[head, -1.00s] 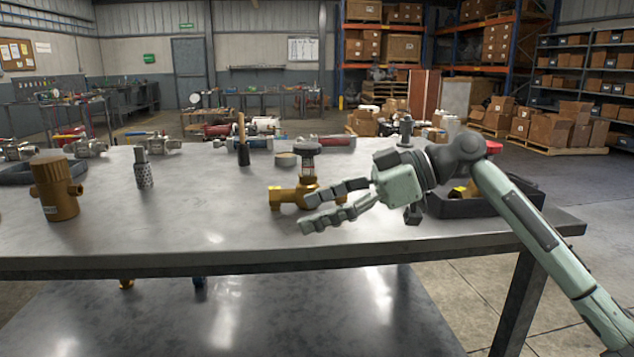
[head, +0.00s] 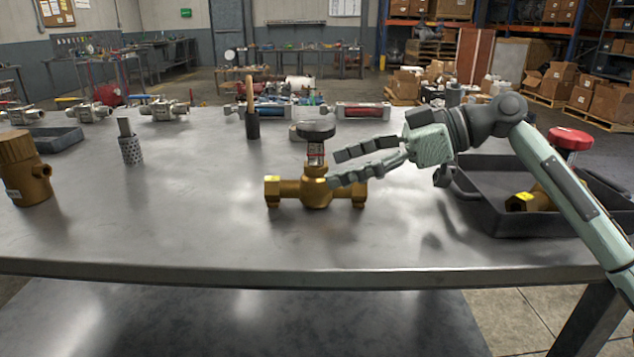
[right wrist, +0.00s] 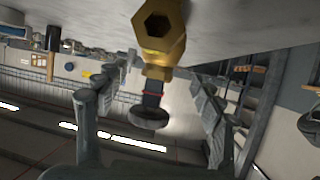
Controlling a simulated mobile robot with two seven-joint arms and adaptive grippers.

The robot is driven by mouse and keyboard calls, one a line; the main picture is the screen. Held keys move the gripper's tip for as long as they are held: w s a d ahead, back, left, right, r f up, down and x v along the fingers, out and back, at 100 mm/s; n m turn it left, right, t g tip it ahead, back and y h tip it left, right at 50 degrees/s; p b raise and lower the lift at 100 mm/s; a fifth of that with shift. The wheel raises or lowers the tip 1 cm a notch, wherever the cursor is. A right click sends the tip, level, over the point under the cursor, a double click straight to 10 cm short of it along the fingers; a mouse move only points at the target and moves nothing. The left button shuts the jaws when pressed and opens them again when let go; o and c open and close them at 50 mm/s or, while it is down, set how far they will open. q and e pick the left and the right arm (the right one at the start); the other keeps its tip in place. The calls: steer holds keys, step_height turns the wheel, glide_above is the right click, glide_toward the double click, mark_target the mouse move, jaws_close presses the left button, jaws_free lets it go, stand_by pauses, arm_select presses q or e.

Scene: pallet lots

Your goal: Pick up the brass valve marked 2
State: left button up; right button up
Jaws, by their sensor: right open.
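A brass valve (head: 316,190) with a dark round handwheel (head: 316,130) stands upright on the metal table in the head view. It has yellow patches on its ends; I cannot read a number on it. My right gripper (head: 337,168) is open, its fingers pointing left at the valve's stem and right side. In the right wrist view the same valve (right wrist: 160,40) appears upside down, with its stem and handwheel between the spread fingers. I cannot tell whether a finger touches it. Another brass valve (head: 543,200) with a red handwheel lies in a dark tray at the right. My left gripper is not in view.
The dark tray (head: 490,222) sits under my right arm. A large brass fitting (head: 22,172) stands at the left, and a perforated metal cylinder (head: 131,150) farther in. A wooden-handled tool (head: 251,115) and several other valves stand at the back. The front of the table is clear.

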mark_target(317, 171)
steer(key=x, duration=0.5)
steer(key=shift+w+a, duration=0.1)
jaws_close()
steer(key=shift+r, duration=0.15)
stand_by(0.4)
